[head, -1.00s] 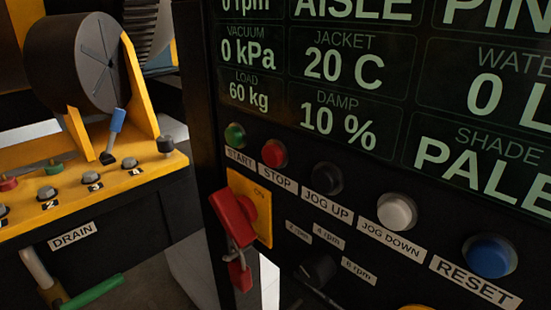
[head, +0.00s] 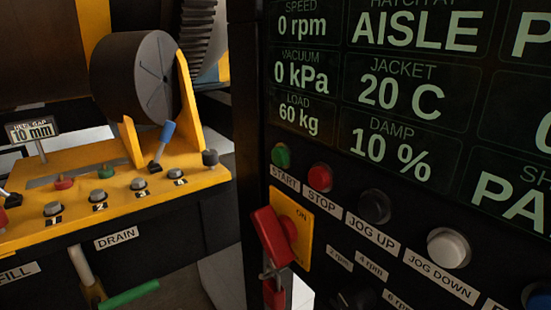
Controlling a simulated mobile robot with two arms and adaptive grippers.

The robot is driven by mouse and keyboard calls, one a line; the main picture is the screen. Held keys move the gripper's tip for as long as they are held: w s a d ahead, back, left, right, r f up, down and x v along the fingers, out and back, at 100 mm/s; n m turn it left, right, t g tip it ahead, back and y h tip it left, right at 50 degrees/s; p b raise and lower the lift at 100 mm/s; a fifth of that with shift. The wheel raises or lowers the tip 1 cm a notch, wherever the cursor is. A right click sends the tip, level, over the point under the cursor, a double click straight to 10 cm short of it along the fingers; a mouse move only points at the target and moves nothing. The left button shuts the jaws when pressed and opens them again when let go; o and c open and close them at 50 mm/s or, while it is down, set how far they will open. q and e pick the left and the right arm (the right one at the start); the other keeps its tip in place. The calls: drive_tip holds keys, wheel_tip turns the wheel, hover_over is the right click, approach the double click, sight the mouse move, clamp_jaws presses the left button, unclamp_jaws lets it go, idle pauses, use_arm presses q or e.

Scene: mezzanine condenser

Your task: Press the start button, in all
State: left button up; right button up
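The green start button (head: 281,155) sits on the black control panel above a label reading START, at the left end of a row of buttons. The red stop button (head: 319,178) is just to its right. The display above (head: 410,90) reads speed 0 rpm, vacuum 0 kPa, load 60 kg, jacket 20 C and damp 10 %. Neither of my grippers shows in the head view, and nothing covers the start button.
Below the start button is a yellow plate (head: 304,224) with a red switch handle (head: 271,236) and a red padlock (head: 274,292). Black jog up (head: 375,206) and white jog down (head: 448,248) buttons lie rightward. A yellow console (head: 120,200) with a blue-handled lever (head: 163,141) stands left.

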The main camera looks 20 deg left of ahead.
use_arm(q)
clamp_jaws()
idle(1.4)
